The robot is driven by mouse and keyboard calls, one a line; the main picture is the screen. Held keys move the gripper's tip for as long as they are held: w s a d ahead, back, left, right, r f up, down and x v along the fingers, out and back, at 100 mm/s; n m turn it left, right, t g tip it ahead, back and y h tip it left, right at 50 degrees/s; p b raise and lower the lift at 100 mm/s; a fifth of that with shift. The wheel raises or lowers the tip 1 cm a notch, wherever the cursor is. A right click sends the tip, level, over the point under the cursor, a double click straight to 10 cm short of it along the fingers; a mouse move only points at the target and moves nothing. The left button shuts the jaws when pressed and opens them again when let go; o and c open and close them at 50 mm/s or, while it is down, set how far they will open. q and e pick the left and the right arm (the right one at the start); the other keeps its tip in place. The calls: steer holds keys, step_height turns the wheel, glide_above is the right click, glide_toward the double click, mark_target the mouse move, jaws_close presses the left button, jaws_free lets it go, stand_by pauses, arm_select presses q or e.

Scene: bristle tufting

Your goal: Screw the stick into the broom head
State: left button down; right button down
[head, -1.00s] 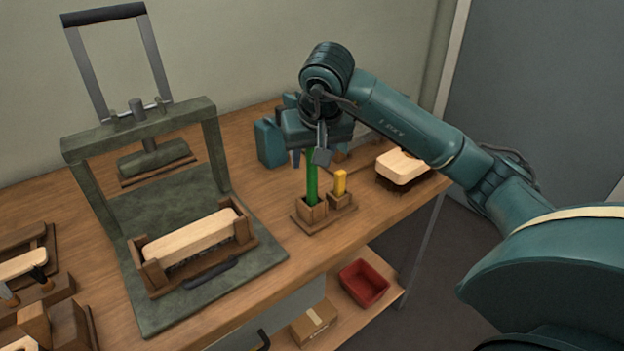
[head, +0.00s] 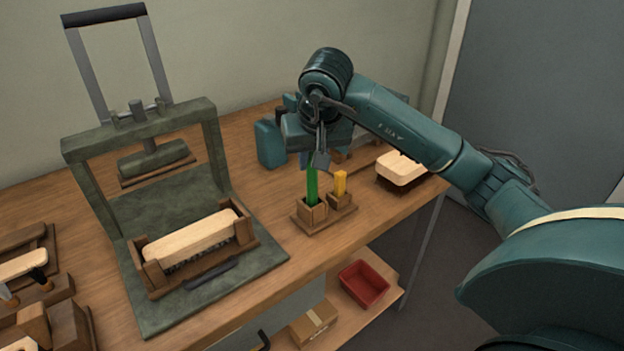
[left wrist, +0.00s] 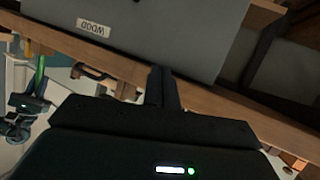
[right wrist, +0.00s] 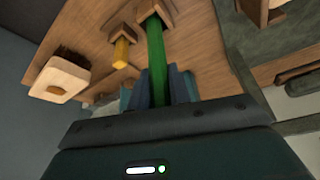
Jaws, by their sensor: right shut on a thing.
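A green stick (head: 312,186) stands upright in a wooden block holder (head: 313,212) on the bench. My right gripper (head: 318,160) is shut on its upper part, and the right wrist view shows the stick (right wrist: 156,62) running between the fingers into the holder. A broom head (head: 192,232), a pale wooden block with dark bristles beneath, lies in a wooden cradle on the press plate. Another pale block with bristles (head: 402,166) sits at the bench's right end. My left gripper (left wrist: 163,87) shows only in its wrist view, fingers together with nothing between them.
A yellow stick (head: 340,183) stands in the smaller holder beside the green one. A green-grey press frame (head: 95,195) rises behind the cradle. A teal container (head: 268,143) stands behind the holders. A red bin (head: 364,284) and cardboard box (head: 313,322) are on the lower shelf.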

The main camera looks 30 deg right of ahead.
stand_by(0.4)
step_height(320, 180, up, 10)
steer(key=shift+p, duration=0.55)
stand_by(0.3)
